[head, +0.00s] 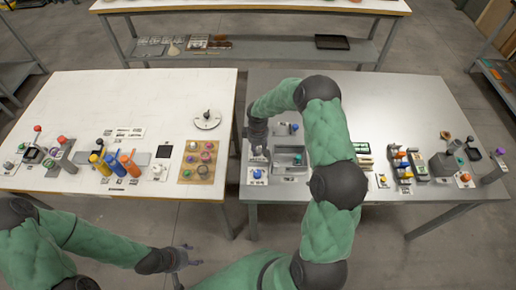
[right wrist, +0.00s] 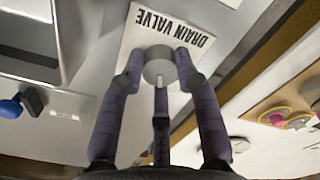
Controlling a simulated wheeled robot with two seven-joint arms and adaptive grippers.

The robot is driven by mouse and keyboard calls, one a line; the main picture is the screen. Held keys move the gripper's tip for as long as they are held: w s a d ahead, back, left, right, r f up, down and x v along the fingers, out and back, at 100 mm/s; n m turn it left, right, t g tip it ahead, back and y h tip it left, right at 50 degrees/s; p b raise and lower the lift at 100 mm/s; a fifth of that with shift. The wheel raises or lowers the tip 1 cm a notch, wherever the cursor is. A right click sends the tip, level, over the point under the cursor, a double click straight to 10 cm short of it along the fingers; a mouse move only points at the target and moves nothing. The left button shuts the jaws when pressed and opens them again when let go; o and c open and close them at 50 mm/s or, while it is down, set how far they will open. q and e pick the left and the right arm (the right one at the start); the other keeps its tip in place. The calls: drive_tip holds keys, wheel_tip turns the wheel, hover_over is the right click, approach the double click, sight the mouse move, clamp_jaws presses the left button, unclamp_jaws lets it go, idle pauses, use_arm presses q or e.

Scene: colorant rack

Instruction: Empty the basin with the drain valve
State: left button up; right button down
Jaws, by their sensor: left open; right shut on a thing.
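The drain valve is a round grey knob (right wrist: 160,68) on a white plate printed DRAIN VALVE (right wrist: 185,32). My right gripper (right wrist: 160,82) is shut on this knob, with purple-grey fingers around its sides. In the head view my right gripper (head: 258,154) reaches down at the left side of the grey basin (head: 290,171) and hides most of the valve. The basin's corner also shows at the upper left of the right wrist view (right wrist: 62,45). I cannot tell how much liquid it holds. My left gripper (head: 186,256) is open and empty, in front of the left table.
A board with colored rings (head: 198,162) lies on the left table, across a gap. Green, yellow and orange items (head: 400,165) stand right of my right arm. The right table's back is clear.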

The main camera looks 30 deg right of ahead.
sight(258, 150)
drive_tip(key=n, duration=0.4)
drive_tip(key=shift+w+r+n+p, duration=0.1)
drive_tip(key=shift+n+p, duration=0.2)
idle(0.4)
drive_tip(key=c, duration=0.9)
unclamp_jaws()
wheel_tip(258, 150, up, 12)
